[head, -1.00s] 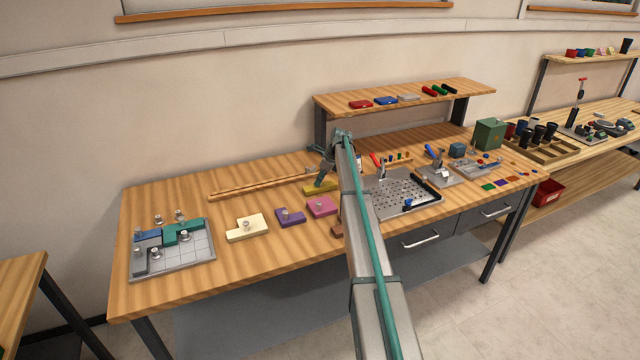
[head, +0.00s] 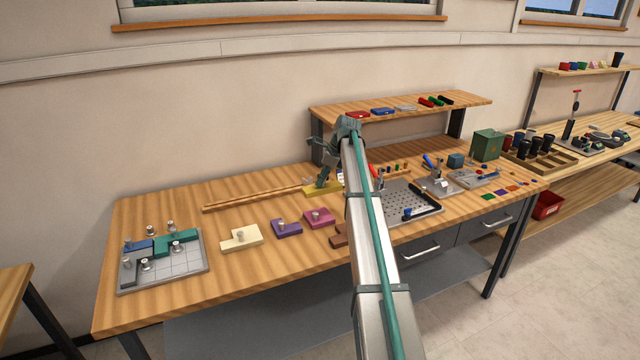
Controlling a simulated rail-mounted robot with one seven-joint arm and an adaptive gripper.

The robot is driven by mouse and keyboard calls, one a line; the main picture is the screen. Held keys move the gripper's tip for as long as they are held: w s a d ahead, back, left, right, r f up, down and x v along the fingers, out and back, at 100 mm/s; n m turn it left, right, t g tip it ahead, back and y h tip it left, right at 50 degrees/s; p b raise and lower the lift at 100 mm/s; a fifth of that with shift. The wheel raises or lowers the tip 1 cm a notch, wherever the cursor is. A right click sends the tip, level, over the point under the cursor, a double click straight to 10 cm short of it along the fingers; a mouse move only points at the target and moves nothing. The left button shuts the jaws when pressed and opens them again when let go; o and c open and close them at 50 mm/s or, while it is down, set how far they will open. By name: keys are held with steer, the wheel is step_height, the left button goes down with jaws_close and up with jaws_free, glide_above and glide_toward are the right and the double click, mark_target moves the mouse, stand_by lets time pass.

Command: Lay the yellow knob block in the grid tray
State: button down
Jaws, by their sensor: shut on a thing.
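The yellow knob block (head: 317,192) lies on the table beyond the pink block, beside the end of the wooden rail. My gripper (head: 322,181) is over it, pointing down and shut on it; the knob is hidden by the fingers. I cannot tell whether the block is clear of the table. The grid tray (head: 185,263) is at the left end of the table. It holds a blue, a green and a dark grey knob block along its back and left sides, and its front right cells are bare.
Cream (head: 240,238), purple (head: 286,228) and pink (head: 319,217) knob blocks stand in a row between the tray and my arm. A brown block (head: 340,238) is near my arm. A long wooden rail (head: 255,197) lies behind the row. A perforated plate (head: 412,203) is to the right.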

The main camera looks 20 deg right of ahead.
mark_target(323, 189)
steer(key=shift+s+a+r, duration=0.2)
steer(key=shift+s+r, duration=0.3)
steer(key=shift+s, duration=0.2)
step_height(323, 189, up, 8)
steer(key=p, duration=0.5)
steer(key=shift+s+f, duration=0.1)
steer(key=shift+f, duration=0.05)
